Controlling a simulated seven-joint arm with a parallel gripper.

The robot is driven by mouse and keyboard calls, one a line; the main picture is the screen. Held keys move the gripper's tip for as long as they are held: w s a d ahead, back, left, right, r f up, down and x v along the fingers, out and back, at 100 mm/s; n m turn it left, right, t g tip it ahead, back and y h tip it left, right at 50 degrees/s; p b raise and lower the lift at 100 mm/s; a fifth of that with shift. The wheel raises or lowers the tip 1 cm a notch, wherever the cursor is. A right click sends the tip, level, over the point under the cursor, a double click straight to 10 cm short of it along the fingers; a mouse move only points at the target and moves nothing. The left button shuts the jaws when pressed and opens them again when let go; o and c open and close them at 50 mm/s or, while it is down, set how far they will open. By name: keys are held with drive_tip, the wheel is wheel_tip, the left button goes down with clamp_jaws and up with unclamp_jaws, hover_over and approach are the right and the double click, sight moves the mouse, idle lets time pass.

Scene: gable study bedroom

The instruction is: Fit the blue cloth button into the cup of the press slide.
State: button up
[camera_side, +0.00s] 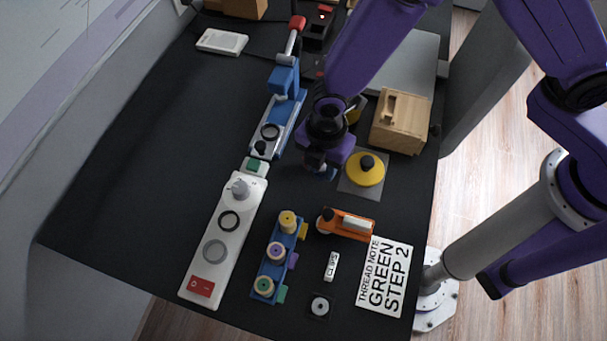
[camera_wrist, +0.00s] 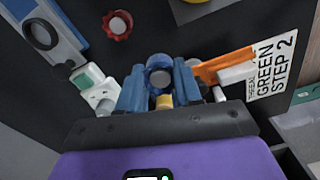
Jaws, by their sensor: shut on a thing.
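My gripper (camera_side: 322,172) is over the dark worktop, right of the blue press (camera_side: 285,82). In the wrist view its two blue fingers (camera_wrist: 160,88) are shut on the blue cloth button (camera_wrist: 160,60), a round blue piece with a grey centre. The button is held apart from the press. The press slide shows a dark ring-shaped cup (camera_side: 270,132) at its near end; in the wrist view this cup (camera_wrist: 40,34) is at the upper left, and it looks empty. In the side view the gripper mostly hides the button.
A yellow pad (camera_side: 363,170) lies right of my gripper, with a wooden box (camera_side: 408,137) behind. In front stand a blue spool rack (camera_side: 266,269), an orange tool (camera_side: 336,232) and a white switch unit (camera_side: 202,266). The worktop's left side is clear.

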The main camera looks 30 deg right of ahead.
drive_tip(key=f, duration=0.1)
drive_tip(key=w+a+f, duration=0.2)
drive_tip(key=shift+a+f, duration=0.15)
drive_tip(key=shift+f, duration=0.2)
drive_tip(key=shift+w+a+f, duration=0.15)
drive_tip(key=shift+f, duration=0.75)
drive_tip(key=shift+w+a+f, duration=0.15)
drive_tip(key=shift+f, duration=0.75)
drive_tip(key=shift+f, duration=0.15)
drive_tip(key=o, duration=1)
wheel_tip(320, 180, up, 17)
drive_tip(key=shift+w+a+r, duration=0.1)
drive_tip(key=shift+w+r, duration=0.05)
drive_tip(key=shift+r, duration=0.05)
